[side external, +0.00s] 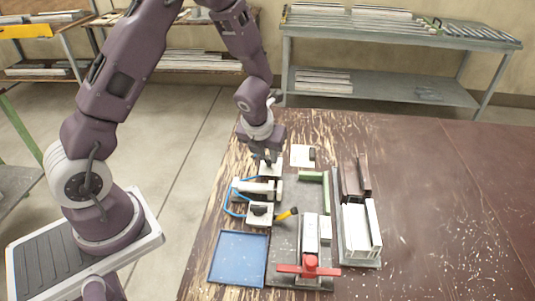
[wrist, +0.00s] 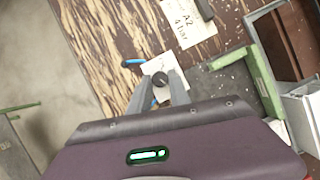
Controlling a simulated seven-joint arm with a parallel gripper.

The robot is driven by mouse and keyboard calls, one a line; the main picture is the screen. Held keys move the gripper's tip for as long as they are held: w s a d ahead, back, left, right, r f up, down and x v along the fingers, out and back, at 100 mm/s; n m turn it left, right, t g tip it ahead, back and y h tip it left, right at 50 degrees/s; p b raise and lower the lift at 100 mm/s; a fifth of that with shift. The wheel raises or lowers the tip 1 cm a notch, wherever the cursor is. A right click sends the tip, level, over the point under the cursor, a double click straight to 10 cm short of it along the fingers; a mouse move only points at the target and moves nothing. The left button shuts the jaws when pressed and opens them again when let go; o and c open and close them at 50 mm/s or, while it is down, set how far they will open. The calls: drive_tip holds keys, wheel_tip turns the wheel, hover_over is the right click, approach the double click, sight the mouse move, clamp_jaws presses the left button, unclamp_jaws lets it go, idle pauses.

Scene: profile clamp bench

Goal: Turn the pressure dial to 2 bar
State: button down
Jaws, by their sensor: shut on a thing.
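The pressure dial (wrist: 160,78) is a small black knob on a white plate (wrist: 152,66). In the wrist view it sits between the fingertips of my gripper (wrist: 161,82), which is shut on it. In the side view my gripper (side external: 269,158) points down over the white plate (side external: 270,171) at the back left of the bench, and the knob is hidden by the fingers. I cannot read any scale or pointer on the dial. A white card (wrist: 188,22) beyond the dial reads "A2 4 bar"; it also lies on the bench in the side view (side external: 300,160).
A blue hose (side external: 228,200) loops around a white cylinder (side external: 258,188). Near it are a black-topped white block (side external: 260,220) and a yellow lever (side external: 287,214). A red-handled clamp (side external: 309,267), blue tray (side external: 238,259) and grey profile tray (side external: 373,264) stand nearer. The bench's right side is clear.

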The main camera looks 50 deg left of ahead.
drive_tip(key=shift+n, duration=0.3)
drive_tip(key=n+g, duration=0.1)
drive_tip(key=n, duration=0.2)
drive_tip(key=n+y, duration=0.1)
drive_tip(key=n, duration=0.1)
drive_tip(key=shift+w+d+n+g+y, duration=0.2)
drive_tip(key=shift+n+g+y, duration=0.1)
drive_tip(key=shift+n+g, duration=0.1)
drive_tip(key=n+g, duration=0.1)
drive_tip(key=n, duration=0.1)
drive_tip(key=n+g, duration=0.1)
drive_tip(key=n, duration=0.2)
drive_tip(key=shift+w+y, duration=0.2)
drive_tip(key=shift+y, duration=0.1)
drive_tip(key=n, duration=0.2)
drive_tip(key=n+g, duration=0.1)
drive_tip(key=n, duration=0.1)
drive_tip(key=n+g, duration=0.1)
drive_tip(key=n, duration=0.1)
drive_tip(key=shift+w+n, duration=0.25)
drive_tip(key=shift+n, duration=0.15)
drive_tip(key=n+g+h, duration=0.1)
drive_tip(key=n, duration=0.1)
drive_tip(key=n+g+h, duration=0.1)
drive_tip(key=n, duration=0.2)
drive_tip(key=shift+w+a, duration=0.1)
drive_tip(key=shift+a, duration=0.1)
drive_tip(key=shift+n, duration=0.4)
drive_tip(key=c, duration=1.2)
unclamp_jaws()
